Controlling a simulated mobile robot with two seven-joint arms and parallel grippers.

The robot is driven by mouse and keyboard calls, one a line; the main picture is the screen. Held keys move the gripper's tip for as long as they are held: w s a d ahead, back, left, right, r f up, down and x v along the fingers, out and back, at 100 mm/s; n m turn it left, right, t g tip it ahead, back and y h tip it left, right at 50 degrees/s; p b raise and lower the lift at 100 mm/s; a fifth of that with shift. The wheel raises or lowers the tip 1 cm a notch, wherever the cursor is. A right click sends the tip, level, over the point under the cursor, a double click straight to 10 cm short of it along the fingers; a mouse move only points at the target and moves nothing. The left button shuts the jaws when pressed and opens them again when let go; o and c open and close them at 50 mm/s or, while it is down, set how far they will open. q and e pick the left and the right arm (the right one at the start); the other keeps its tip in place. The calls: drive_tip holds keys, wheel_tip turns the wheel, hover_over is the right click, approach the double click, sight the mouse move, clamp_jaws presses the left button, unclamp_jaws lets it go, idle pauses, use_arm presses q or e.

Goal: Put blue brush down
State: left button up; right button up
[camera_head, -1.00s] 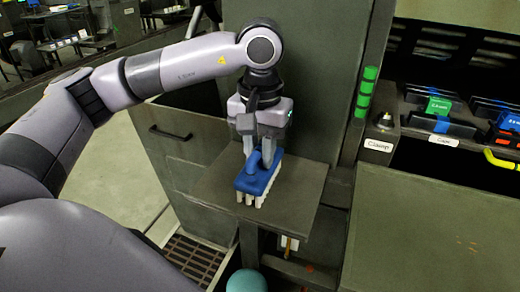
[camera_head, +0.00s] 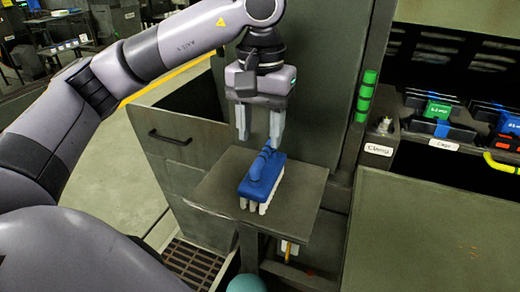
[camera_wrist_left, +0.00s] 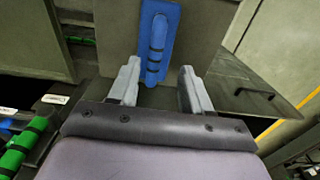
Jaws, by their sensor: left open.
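The blue brush (camera_head: 262,178) stands on the small grey shelf (camera_head: 308,188), bristles down, with its handle on top. In the left wrist view the brush (camera_wrist_left: 158,38) lies ahead of and between the fingertips, apart from them. My left gripper (camera_head: 259,125) is open and empty, just above the brush, with its fingers pointing down. In the wrist view the left gripper (camera_wrist_left: 158,85) shows a wide gap between its fingers. My right gripper is not in view.
A drawer cabinet (camera_head: 180,150) stands left of the shelf, and a tall grey panel (camera_head: 325,75) rises behind it. A teal ball (camera_head: 246,283) is below the shelf. Labelled holders (camera_head: 440,120) and a green-grey worktop (camera_head: 440,230) are at the right.

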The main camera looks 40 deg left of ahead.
use_arm(q)
wheel_tip(320, 180, up, 6)
drive_tip(key=p, duration=0.1)
idle(0.8)
